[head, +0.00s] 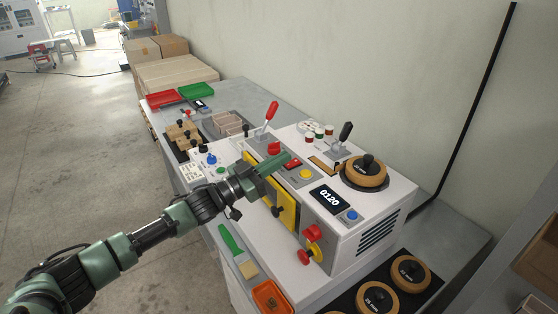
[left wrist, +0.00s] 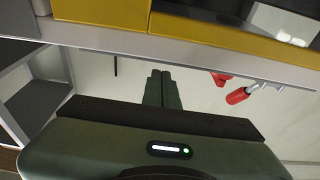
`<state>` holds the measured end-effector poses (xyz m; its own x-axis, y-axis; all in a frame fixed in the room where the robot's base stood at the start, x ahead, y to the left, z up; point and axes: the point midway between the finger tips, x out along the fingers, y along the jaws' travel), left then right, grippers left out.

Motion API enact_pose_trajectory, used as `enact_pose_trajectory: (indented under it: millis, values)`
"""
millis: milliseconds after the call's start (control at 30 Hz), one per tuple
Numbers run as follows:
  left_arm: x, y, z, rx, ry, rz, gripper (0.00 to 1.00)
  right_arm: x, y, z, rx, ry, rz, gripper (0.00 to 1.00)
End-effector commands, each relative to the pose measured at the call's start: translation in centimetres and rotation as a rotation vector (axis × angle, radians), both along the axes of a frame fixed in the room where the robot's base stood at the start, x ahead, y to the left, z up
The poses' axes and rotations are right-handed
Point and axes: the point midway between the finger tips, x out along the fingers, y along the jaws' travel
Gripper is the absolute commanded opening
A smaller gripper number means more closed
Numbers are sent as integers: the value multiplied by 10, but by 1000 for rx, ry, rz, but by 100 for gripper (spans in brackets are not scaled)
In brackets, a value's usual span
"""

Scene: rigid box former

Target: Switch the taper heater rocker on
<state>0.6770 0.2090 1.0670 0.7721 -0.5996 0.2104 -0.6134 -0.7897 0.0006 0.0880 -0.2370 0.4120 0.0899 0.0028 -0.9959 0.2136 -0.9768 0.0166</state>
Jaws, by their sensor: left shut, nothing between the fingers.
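The white box-forming machine (head: 372,212) stands on the bench. On its top, a small red switch-like piece (head: 294,162) sits on a grey plate, just beyond my left fingertips; I cannot read a label or tell its position. My left gripper (head: 287,158) reaches in from the left above the machine's yellow-framed front. Its green fingers are shut with nothing between them. In the left wrist view the closed fingers (left wrist: 161,76) point away from the camera, below the yellow frame (left wrist: 190,27). Contact with the switch cannot be made out. My right gripper is not in view.
A red-handled lever (head: 271,112) and a black-handled lever (head: 344,133) rise from the machine. A red mushroom button (head: 274,148), a yellow button (head: 305,174), a display (head: 329,199) and a wooden ring (head: 365,172) are nearby. Red (head: 162,99) and green trays (head: 196,91) lie behind.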

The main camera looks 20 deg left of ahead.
Motion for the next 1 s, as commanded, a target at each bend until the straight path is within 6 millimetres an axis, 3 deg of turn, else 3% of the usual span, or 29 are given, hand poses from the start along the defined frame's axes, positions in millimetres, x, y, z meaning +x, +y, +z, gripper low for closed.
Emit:
enact_pose_trajectory:
  millis: [33,100,200,600,1000]
  values:
    - [0,-1,16,0,-2,0,0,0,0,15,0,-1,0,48]
    - [1,-2,29,-1,-3,1,0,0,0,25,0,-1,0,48]
    - [-14,10,5,1,2,2,0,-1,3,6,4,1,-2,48]
    - [-63,48,-22,-1,-2,2,0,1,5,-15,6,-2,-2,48]
    - [-70,53,-23,-2,-5,1,0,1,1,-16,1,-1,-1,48]
